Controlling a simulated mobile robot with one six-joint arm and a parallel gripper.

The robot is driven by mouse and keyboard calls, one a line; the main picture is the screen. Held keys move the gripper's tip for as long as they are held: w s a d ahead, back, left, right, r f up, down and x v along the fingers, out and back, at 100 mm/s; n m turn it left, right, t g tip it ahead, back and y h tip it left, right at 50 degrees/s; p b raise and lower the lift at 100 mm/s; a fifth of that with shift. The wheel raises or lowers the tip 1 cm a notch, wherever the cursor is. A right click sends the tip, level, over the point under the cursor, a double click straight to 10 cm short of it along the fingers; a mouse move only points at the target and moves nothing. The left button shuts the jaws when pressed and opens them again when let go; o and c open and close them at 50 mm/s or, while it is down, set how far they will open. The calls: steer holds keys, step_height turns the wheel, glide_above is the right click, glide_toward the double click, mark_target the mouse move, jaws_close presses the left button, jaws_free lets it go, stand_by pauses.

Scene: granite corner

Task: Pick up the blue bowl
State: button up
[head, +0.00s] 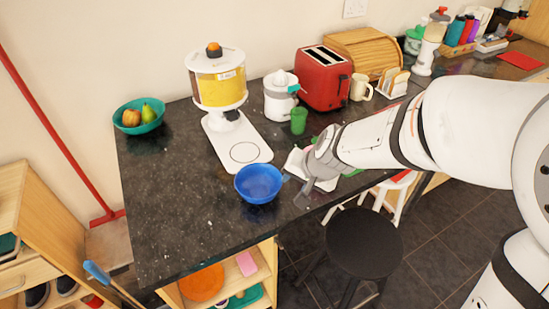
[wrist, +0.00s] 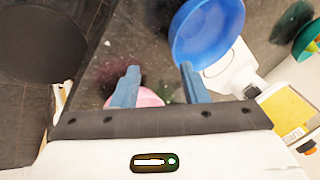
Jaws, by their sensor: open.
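The blue bowl (head: 259,183) stands upright on the dark granite counter, near its front edge, and looks empty. It also shows at the top of the wrist view (wrist: 208,30). My gripper (head: 292,190) is just right of the bowl in the head view, partly hidden by my wrist. In the wrist view its two blue-grey fingers (wrist: 160,84) are apart with nothing held between them. The bowl lies beyond the fingertips, toward the right finger. I cannot tell the gap between finger and bowl exactly.
A cereal dispenser (head: 221,86) on a white base stands behind the bowl. A green cup (head: 299,120) and red toaster (head: 325,78) stand farther back. A pink item (wrist: 148,97) shows beyond my fingers. A black stool (head: 364,243) stands in front. The counter left of the bowl is clear.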

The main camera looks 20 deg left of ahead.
mark_target(279, 188)
steer(key=x, duration=0.3)
steer(key=a+b+x, duration=0.1)
steer(key=x, duration=0.2)
steer(key=s+a+b+x, duration=0.1)
steer(key=x, duration=0.2)
steer(key=shift+r, duration=0.15)
jaws_close()
